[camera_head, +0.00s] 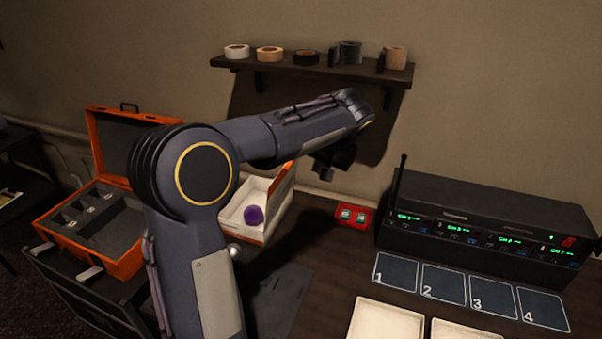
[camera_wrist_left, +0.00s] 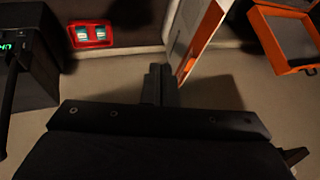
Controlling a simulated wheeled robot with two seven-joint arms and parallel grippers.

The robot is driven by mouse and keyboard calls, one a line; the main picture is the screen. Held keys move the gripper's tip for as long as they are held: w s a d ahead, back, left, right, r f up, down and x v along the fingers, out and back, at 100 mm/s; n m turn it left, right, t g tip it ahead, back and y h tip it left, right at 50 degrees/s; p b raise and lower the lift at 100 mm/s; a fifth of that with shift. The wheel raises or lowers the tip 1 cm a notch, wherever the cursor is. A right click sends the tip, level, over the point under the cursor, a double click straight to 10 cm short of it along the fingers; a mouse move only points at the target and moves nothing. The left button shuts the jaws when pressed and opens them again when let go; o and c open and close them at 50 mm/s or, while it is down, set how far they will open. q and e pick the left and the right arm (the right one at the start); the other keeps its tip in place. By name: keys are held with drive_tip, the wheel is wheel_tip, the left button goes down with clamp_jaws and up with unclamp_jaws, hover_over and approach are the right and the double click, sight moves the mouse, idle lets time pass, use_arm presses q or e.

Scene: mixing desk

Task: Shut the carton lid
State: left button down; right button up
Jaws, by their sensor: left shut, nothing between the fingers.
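The carton (camera_head: 238,228) is a small white and orange box on the desk, with a purple ball (camera_head: 254,215) inside. Its lid (camera_head: 281,192) stands up, open, along the right side. My left arm hides part of the carton. My left gripper (camera_head: 325,172) is shut and empty, above and to the right of the lid in the head view. In the left wrist view the shut fingers (camera_wrist_left: 158,76) show just left of the white and orange lid (camera_wrist_left: 203,40); I cannot tell whether they touch it. My right gripper is not in view.
A red tray (camera_head: 353,217) with two small items lies right of the carton. A black receiver rack (camera_head: 480,222) with an antenna stands further right. An open orange case (camera_head: 125,255) is at left. A shelf (camera_head: 310,67) with tape rolls hangs above.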

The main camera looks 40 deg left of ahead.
use_arm(q)
drive_tip(key=w+a+f+p, duration=0.1)
drive_tip(key=w+a+f, duration=0.1)
drive_tip(key=a, duration=0.3)
drive_tip(key=w+a+f+y+p, duration=0.1)
drive_tip(key=w+a+f+p, duration=0.1)
drive_tip(key=a+f, duration=0.3)
drive_tip(key=shift+w+a+f+n+y, duration=0.3)
drive_tip(key=shift+w+a, duration=0.15)
drive_tip(key=shift+w, duration=0.35)
drive_tip(key=shift+r, duration=0.1)
